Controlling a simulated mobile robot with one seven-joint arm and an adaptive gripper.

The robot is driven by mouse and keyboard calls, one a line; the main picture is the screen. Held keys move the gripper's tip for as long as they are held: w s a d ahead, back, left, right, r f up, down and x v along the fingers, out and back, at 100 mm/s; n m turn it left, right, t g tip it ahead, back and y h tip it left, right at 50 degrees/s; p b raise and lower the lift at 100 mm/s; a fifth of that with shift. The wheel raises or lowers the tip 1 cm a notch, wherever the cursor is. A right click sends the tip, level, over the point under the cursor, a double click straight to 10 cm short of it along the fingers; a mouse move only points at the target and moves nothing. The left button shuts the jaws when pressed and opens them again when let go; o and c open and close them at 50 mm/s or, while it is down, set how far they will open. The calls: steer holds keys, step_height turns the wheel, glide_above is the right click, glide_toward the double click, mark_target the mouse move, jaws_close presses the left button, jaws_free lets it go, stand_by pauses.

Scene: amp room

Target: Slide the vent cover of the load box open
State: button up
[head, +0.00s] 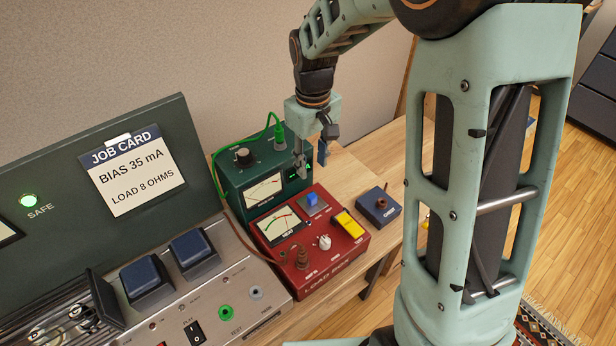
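The red load box (335,262) stands on the wooden bench in the head view, with a lettered front edge. On its top back part is a small grey plate with a raised blue tab (312,199); this looks like the vent cover, but its lettering is too small to read. How far it is slid cannot be told. My gripper (311,167) hangs just above and behind the blue tab, pointing down. Its two fingers look spread apart with nothing between them, and no contact with the box shows.
The load box also carries a meter (279,224), a white knob (324,242), a yellow switch cover (349,223) and a brown plug (302,258). A green meter box (234,179) stands close behind. A small blue box (379,207) sits right. An amp chassis (250,287) lies left.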

mark_target(312, 196)
steer(key=f, duration=1.1)
steer(key=shift+s, duration=0.35)
jaws_close()
